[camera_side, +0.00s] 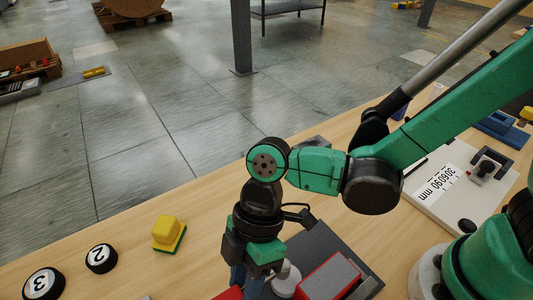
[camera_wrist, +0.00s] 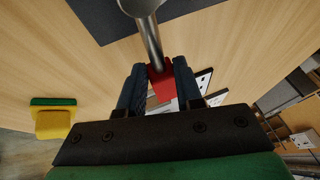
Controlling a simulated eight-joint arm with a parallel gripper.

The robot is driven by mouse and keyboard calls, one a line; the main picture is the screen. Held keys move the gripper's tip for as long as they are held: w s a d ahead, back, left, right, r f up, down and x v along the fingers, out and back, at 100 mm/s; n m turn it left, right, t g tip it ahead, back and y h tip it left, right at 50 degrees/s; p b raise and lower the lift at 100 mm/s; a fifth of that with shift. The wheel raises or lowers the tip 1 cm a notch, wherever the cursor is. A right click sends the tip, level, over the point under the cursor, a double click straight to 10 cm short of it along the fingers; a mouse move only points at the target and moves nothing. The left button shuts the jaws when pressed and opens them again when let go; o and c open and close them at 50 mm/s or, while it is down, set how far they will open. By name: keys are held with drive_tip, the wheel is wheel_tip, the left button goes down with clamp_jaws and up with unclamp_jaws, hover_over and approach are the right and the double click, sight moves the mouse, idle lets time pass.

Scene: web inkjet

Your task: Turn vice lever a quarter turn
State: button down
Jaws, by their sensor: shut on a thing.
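The vice lever (camera_wrist: 150,42) shows in the wrist view as a metal rod running from a round grey hub (camera_wrist: 140,6) at the top edge to a red end. The red end (camera_wrist: 160,84) lies between the two dark fingers of my gripper (camera_wrist: 158,74), which is shut on it. In the side view my gripper (camera_side: 250,280) points down at the bottom edge, left of the vice (camera_side: 331,278), a red body with a grey top. The grey hub (camera_side: 287,281) shows beside the gripper; the fingertips and most of the lever are hidden or cut off.
A yellow block with a green base (camera_side: 168,233) and black discs marked 2 (camera_side: 101,258) and 3 (camera_side: 43,284) stand on the wooden table at left. A dark mat (camera_side: 318,246) lies under the vice. A white marked plate (camera_side: 448,190) lies at right.

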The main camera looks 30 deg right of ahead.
drive_tip(key=shift+w, duration=0.1)
drive_tip(key=m, duration=0.1)
drive_tip(key=w+m+t, duration=0.1)
drive_tip(key=m, duration=0.1)
drive_tip(key=w+m+t, duration=0.1)
drive_tip(key=shift+d+m+y, duration=0.4)
drive_tip(key=w+m+t, duration=0.1)
drive_tip(key=m, duration=0.1)
drive_tip(key=d+m+t, duration=0.1)
drive_tip(key=m, duration=0.1)
drive_tip(key=shift+w+d, duration=0.2)
drive_tip(key=shift+w, duration=0.2)
drive_tip(key=m, duration=0.1)
drive_tip(key=d+m+t, duration=0.1)
drive_tip(key=m, duration=0.1)
drive_tip(key=w+d+m+t+h, duration=0.1)
drive_tip(key=m, duration=0.1)
drive_tip(key=shift+w+d+m+t+h, duration=0.1)
drive_tip(key=shift+d+m+t+h, duration=0.35)
drive_tip(key=shift+m, duration=0.6)
drive_tip(key=shift+d+m+t+h, duration=0.3)
drive_tip(key=shift+d+m, duration=0.25)
drive_tip(key=shift+m, duration=0.5)
drive_tip(key=c, duration=0.6)
unclamp_jaws()
drive_tip(key=shift+v, duration=2.85)
